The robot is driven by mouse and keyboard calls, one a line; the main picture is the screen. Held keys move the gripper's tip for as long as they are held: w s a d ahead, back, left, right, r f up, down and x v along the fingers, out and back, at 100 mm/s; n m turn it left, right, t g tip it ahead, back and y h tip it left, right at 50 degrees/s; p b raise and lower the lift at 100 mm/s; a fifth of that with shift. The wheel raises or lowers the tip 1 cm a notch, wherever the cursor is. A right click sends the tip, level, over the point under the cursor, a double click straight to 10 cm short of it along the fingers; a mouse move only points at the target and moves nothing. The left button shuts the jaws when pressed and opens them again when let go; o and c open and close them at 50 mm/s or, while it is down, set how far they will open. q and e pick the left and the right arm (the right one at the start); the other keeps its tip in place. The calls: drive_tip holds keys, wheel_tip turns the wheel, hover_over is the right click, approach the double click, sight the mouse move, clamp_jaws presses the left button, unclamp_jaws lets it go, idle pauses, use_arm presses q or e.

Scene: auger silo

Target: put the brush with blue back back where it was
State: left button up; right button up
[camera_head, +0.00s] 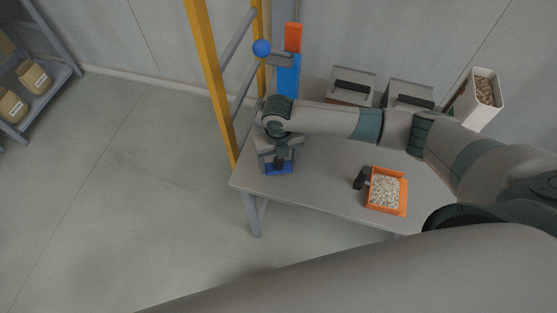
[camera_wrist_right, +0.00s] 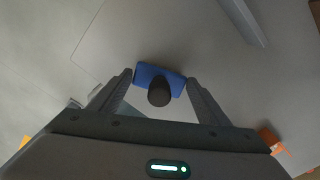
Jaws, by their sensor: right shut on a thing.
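The brush with the blue back (camera_head: 279,170) is at the left end of the grey table (camera_head: 322,188), close to its front edge. My right gripper (camera_head: 278,161) reaches down over it and is shut on it. In the right wrist view the blue back (camera_wrist_right: 146,74) lies between the two fingertips (camera_wrist_right: 160,86), with its dark round handle pointing toward the camera. I cannot tell whether the brush touches the table or hangs just above it. Its bristles are hidden. My left gripper is not in view.
Two grey boxes (camera_head: 352,84) and a white bin (camera_head: 484,92) are behind. A yellow frame (camera_head: 207,60) and blue column (camera_head: 288,77) rise beside the gripper. The table's middle is clear.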

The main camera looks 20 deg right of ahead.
drive_tip(key=shift+f, duration=0.1)
drive_tip(key=o, duration=1)
drive_tip(key=shift+o, duration=0.2)
wheel_tip(320, 180, up, 12)
drive_tip(key=shift+r+b, duration=0.15)
drive_tip(key=shift+b, duration=0.95)
